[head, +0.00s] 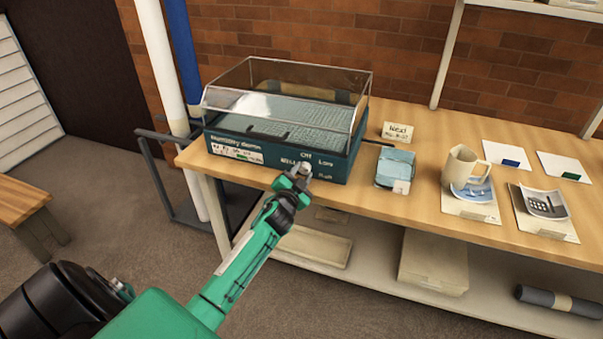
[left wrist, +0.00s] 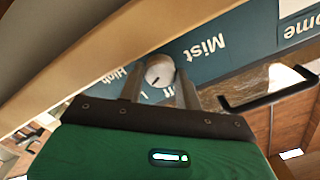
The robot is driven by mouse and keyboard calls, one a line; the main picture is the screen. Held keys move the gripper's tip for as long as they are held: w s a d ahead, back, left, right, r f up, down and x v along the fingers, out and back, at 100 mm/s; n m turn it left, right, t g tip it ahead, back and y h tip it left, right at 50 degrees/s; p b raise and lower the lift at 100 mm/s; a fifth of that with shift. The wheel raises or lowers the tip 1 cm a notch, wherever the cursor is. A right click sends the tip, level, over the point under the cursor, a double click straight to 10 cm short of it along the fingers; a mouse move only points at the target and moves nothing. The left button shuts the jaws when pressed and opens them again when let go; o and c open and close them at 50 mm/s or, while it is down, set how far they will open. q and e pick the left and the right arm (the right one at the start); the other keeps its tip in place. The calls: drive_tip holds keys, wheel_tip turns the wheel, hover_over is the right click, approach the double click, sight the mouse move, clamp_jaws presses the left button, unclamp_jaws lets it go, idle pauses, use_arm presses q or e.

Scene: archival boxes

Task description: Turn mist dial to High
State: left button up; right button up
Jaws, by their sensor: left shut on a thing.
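The humidity chamber (head: 225,132), a teal box with a clear lid, stands at the left end of the bench. Its front panel carries the pale round mist dial (head: 305,167), with Off, Low and High labels around it. My left gripper (head: 299,171) is at the panel, shut on the dial. In the left wrist view the dial (left wrist: 159,70) sits between the two fingers, and the "Mist" and "High" labels show beside it. A dark mark shows on the dial's face; I cannot tell surely which label it points to. My right gripper is not in view.
On the wooden bench (head: 425,206), right of the chamber, are a small card sign (head: 397,132), a pale blue box (head: 395,168), a beige mug (head: 461,165) and several cards. A black handle (left wrist: 268,97) juts out near the fingers. Boxes (head: 433,262) lie on the lower shelf.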

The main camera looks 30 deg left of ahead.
use_arm(q)
drive_tip(key=m, duration=0.3)
drive_tip(key=shift+m, duration=0.4)
drive_tip(key=m, duration=0.3)
drive_tip(key=shift+p, duration=0.4)
drive_tip(key=shift+m, duration=1.6)
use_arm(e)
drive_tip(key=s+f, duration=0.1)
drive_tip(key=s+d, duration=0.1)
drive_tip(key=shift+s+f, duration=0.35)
use_arm(q)
drive_tip(key=shift+m, duration=0.4)
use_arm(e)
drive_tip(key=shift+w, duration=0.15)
use_arm(q)
drive_tip(key=shift+d, duration=0.1)
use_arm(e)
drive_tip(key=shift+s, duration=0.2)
